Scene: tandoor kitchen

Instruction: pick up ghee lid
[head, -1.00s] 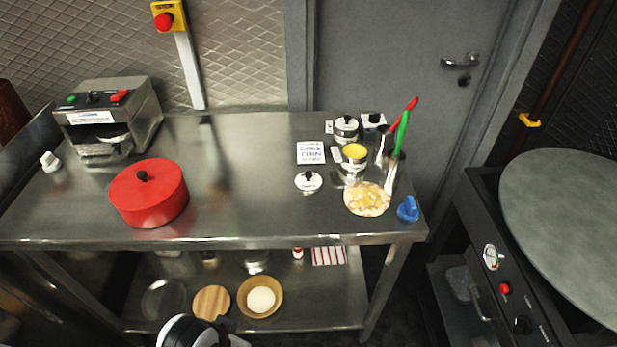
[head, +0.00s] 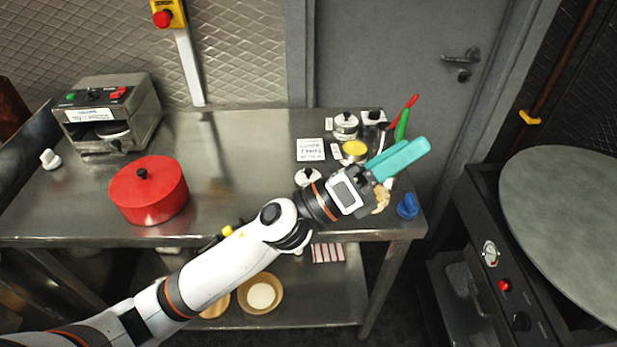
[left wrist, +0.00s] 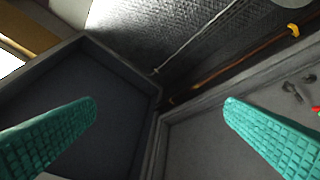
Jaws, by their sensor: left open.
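The ghee lid (head: 306,177), a small white disc with a black knob, lies on the steel table, partly hidden by my left wrist. The open ghee pot (head: 354,149), with yellow ghee showing, stands behind and to the right of it. My left gripper (head: 408,152) is open and empty, its teal fingers pointing right and up over the right end of the table, past the lid. In the left wrist view, the two fingers (left wrist: 160,108) are wide apart with nothing between them; the lid does not show there. My right gripper is not in view.
A bowl (head: 381,198) is mostly hidden behind my gripper, near green and red handled utensils (head: 402,124). A blue object (head: 408,206) sits at the table's right corner. A lidded pot (head: 346,126) and label card (head: 310,149) stand nearby. A red pot (head: 148,192) is left.

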